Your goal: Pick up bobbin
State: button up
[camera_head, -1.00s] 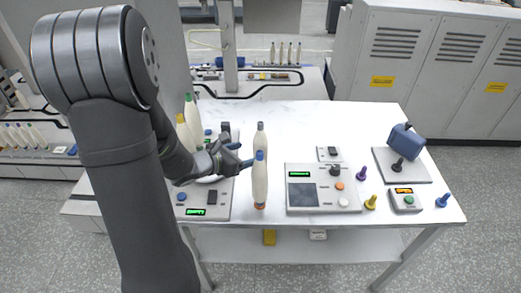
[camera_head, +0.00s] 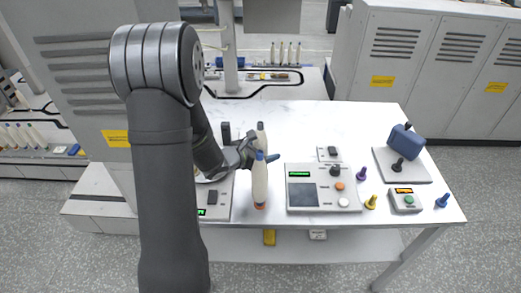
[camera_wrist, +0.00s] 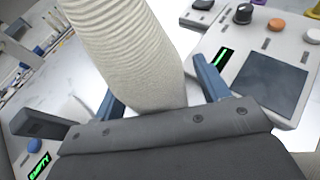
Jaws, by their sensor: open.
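In the wrist view the ribbed cream body of a bobbin (camera_wrist: 125,50) lies between my open blue fingers (camera_wrist: 160,92). Gaps to the fingers are small, and I cannot tell whether either touches.
A control panel (camera_head: 322,206) with a screen and knobs lies close to the right. Another panel (camera_head: 222,208) is on the left, partly behind my arm. Yellow (camera_head: 371,202) and purple (camera_head: 361,174) pegs stand farther right. The table's back middle is clear.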

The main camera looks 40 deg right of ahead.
jog(key=c, duration=1.1)
jog(key=shift+r, duration=0.1)
